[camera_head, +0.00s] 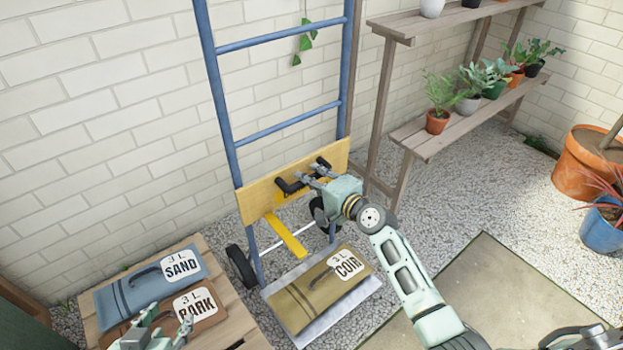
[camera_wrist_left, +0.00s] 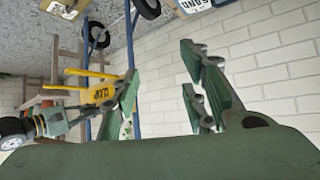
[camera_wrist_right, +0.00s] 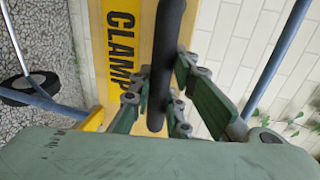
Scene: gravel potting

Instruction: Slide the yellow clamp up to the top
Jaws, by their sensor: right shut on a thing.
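The yellow clamp (camera_head: 258,203) is a wide board across the two blue rails of an upright hand truck (camera_head: 222,110), low on the rails, with a yellow arm (camera_head: 287,237) reaching forward. The right wrist view shows its "CLAMP" label (camera_wrist_right: 121,45). My right gripper (camera_head: 316,178) is shut on the clamp's black handle (camera_wrist_right: 166,60), which runs between its fingers. The coir bag (camera_head: 310,297) lies on the truck's toe plate below the clamp, apart from the yellow arm. My left gripper (camera_head: 163,325) is open and empty by the bark bag; its spread fingers show in the left wrist view (camera_wrist_left: 165,90).
A wooden pallet table (camera_head: 221,268) at the lower left holds the sand bag (camera_head: 150,282) and bark bag (camera_head: 185,312). Blue rungs cross the rails above the clamp. A plant shelf (camera_head: 460,133) stands right of the truck. A brick wall is behind it.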

